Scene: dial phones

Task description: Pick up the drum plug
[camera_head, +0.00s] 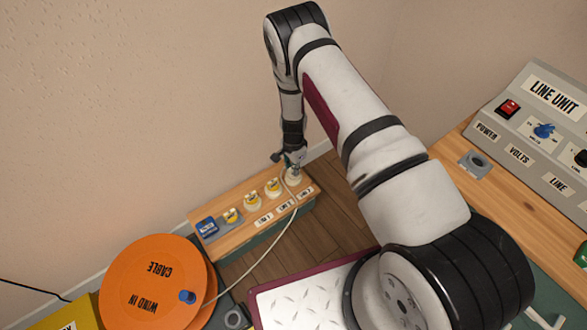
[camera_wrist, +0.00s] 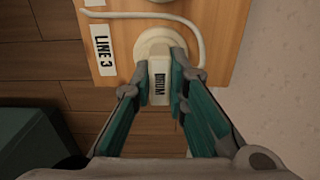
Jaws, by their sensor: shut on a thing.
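The drum plug (camera_wrist: 159,82) is a pale plug with a "DRUM" label, seen in the middle of the wrist view. My gripper (camera_wrist: 160,98) has its teal fingers on either side of the plug and is shut on it. The plug is over a round cream socket (camera_wrist: 158,42) beside the "LINE 3" label (camera_wrist: 102,48); I cannot tell whether it is still seated. In the head view my gripper (camera_head: 291,160) is at the right end of the wooden socket board (camera_head: 236,198), where the fingers mostly hide the plug.
A pale cable (camera_head: 263,256) runs from the board's right end toward the orange cable drum (camera_head: 150,270). Several sockets with yellow tops line the board. The line unit (camera_head: 545,95) stands on a wooden bench at right. A wall is close behind the board.

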